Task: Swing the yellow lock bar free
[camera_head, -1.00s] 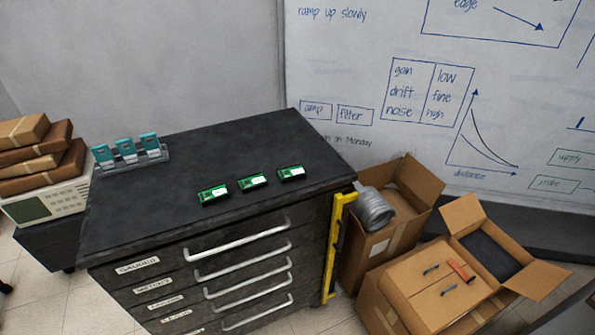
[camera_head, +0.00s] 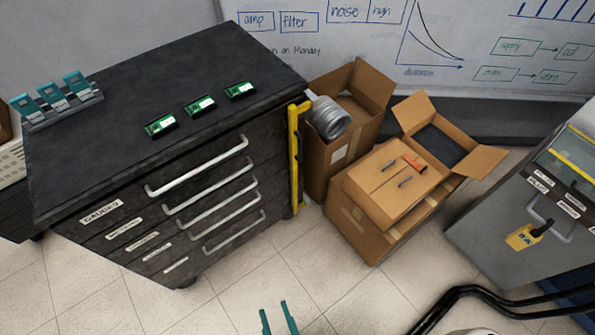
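The yellow lock bar (camera_head: 294,165) stands upright along the right front edge of the dark drawer cabinet (camera_head: 60,165), beside the ends of the drawers. Its lower end reaches close to the floor. The drawers below the cabinet top look shut, with several pale bar handles (camera_head: 197,167). My gripper (camera_head: 277,318) shows only as two teal fingertips at the bottom edge. The fingers are apart with nothing visible between them, over the floor, well in front of and below the bar. The rest of it is out of frame.
Another carton (camera_head: 372,225) stands right of the bar. Green modules (camera_head: 200,105) lie on the cabinet. A grey cabinet (camera_head: 490,215) stands far right. Floor tiles in front are clear.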

